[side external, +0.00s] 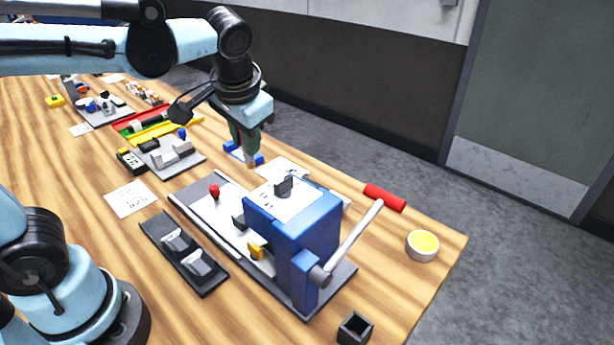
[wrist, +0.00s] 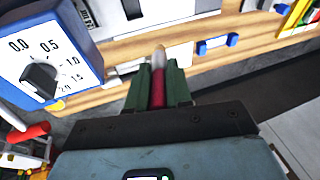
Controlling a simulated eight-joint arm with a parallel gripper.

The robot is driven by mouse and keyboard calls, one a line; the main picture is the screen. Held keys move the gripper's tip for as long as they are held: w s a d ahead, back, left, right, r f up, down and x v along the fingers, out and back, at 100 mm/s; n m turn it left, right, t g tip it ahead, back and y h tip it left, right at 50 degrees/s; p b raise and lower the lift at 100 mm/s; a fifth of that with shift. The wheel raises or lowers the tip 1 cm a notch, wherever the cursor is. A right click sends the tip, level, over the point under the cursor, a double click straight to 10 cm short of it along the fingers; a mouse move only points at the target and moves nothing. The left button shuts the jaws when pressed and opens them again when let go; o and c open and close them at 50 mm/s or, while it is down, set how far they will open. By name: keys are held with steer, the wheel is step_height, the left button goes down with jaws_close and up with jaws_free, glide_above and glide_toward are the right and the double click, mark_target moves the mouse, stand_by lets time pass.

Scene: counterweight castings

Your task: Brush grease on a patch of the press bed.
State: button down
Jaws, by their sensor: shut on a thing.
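My gripper (side external: 246,140) is shut on a brush, with its dark green fingers around the handle. In the wrist view, the brush's red handle (wrist: 158,88) lies between the fingers and its pale tip (wrist: 158,58) points away from the wrist. In the side view the tan tip (side external: 250,161) points down, behind the press. The blue press (side external: 310,235) stands on a grey bed (side external: 212,212), partly hidden under its head. A round pale cup with yellow grease (side external: 423,245) stands at the table's right corner, apart from my gripper.
The press lever with a red grip (side external: 385,197) sticks out to the right. A small black open box (side external: 355,328) stands at the front edge. A dark tray with two metal castings (side external: 184,252) lies left of the press. A white bar with blue ends (wrist: 216,44) lies near the brush.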

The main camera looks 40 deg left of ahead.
steer(key=shift+a, duration=0.1)
stand_by(0.3)
steer(key=a+g+y, duration=0.1)
steer(key=a+g, duration=0.1)
steer(key=a, duration=1)
steer(key=shift+g, duration=0.3)
steer(key=shift+s+a+f, duration=0.1)
steer(key=shift+s+f, duration=0.05)
steer(key=shift+f, duration=0.65)
steer(key=shift+s+a+f, duration=0.1)
steer(key=shift+a+f, duration=0.05)
steer(key=shift+f, duration=0.6)
steer(key=shift+s+a+f, duration=0.1)
steer(key=shift+s+f, duration=0.05)
steer(key=shift+f, duration=0.65)
